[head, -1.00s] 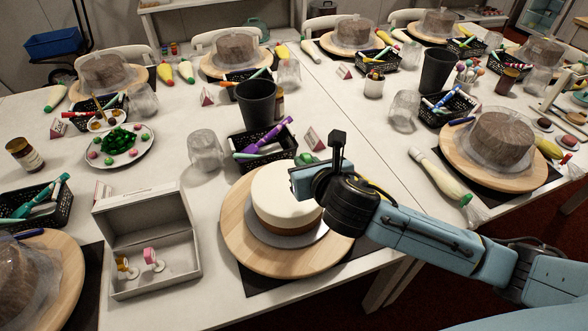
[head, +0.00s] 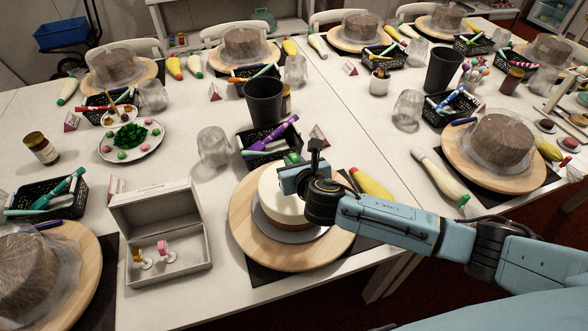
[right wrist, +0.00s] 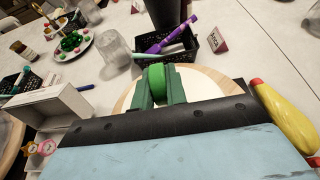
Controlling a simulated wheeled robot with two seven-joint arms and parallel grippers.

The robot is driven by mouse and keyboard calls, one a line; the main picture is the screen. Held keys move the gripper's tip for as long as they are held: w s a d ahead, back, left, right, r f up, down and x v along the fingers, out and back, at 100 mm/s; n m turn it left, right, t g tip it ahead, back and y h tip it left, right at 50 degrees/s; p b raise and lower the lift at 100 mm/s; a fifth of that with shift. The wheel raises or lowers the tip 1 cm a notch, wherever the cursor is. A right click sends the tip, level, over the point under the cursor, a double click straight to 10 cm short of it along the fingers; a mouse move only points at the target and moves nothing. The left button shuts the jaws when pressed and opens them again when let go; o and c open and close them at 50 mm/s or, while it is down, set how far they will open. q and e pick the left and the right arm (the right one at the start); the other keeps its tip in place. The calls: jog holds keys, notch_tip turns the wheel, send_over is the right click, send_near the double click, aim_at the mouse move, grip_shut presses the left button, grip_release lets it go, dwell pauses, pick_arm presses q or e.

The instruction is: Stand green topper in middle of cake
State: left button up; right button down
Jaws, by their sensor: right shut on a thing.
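The white-topped cake (head: 277,207) sits on a grey board on the wooden turntable (head: 246,242), at the near middle of the table. My right gripper (head: 287,178) is over the far part of the cake in the head view. In the right wrist view my right gripper (right wrist: 158,90) is shut on the green topper (right wrist: 157,77), which shows between its two fingers. A bit of the green topper (head: 293,158) also shows behind the gripper in the head view. The topper's lower end is hidden, so I cannot tell whether it touches the cake. My left gripper is not in view.
An open white box (head: 140,276) with a yellow and a pink topper stands left of the turntable. Behind the cake are a black basket of pens (head: 246,148), a clear glass (head: 213,147) and a dark cup (head: 264,100). A yellow piping bag (head: 369,183) lies behind my right arm.

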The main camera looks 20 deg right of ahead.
jog(key=shift+f, duration=1.2)
jog(key=shift+f, duration=0.15)
jog(key=c, duration=1.4)
grip_release()
jog(key=shift+s+r, duration=0.25)
jog(key=shift+r, duration=0.05)
jog(key=p+v, duration=0.1)
jog(key=v, duration=1)
jog(key=shift+s, duration=0.2)
jog(key=shift+r, duration=0.15)
